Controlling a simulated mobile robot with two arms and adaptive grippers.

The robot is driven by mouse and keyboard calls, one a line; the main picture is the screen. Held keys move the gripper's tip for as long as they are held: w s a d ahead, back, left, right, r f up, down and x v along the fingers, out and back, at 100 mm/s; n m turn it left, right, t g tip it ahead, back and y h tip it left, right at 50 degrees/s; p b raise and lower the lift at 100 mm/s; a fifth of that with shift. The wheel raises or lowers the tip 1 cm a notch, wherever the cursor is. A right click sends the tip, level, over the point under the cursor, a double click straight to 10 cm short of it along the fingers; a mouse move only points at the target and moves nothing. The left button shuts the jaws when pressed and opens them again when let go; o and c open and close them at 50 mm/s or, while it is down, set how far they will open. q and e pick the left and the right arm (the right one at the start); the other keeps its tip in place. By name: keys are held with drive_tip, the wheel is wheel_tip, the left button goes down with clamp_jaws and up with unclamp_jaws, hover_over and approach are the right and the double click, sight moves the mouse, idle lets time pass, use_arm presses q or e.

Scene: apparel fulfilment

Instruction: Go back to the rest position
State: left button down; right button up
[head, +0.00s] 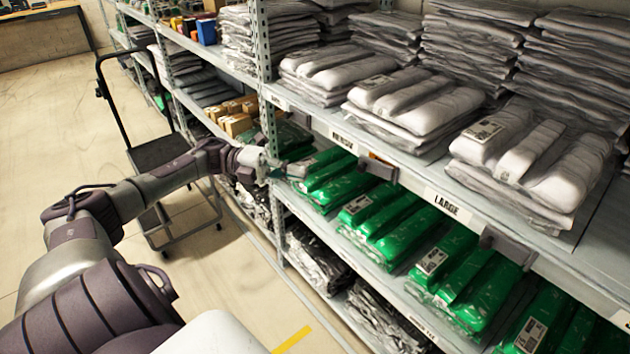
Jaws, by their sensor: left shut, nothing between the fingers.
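My left arm comes in from the lower left and reaches toward the shelving. My left gripper (287,169) is at its end, shut and empty, in front of the shelf post at the level of the green packages. It is small in the picture, and I cannot tell whether it touches a package. Green wrapped packages (377,222) lie in stacks on the middle shelf, right of the gripper. My right gripper is not in view.
Metal shelving (262,40) runs along the right, with grey garment packs (415,105) on top and dark packs (318,262) below. A black cart (160,152) stands behind my left arm. Brown boxes (238,122) sit on a farther shelf. The floor (45,130) at left is clear.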

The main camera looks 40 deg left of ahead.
use_arm(q)
drive_tip(key=shift+s+a, duration=0.2)
drive_tip(key=shift+a, duration=0.5)
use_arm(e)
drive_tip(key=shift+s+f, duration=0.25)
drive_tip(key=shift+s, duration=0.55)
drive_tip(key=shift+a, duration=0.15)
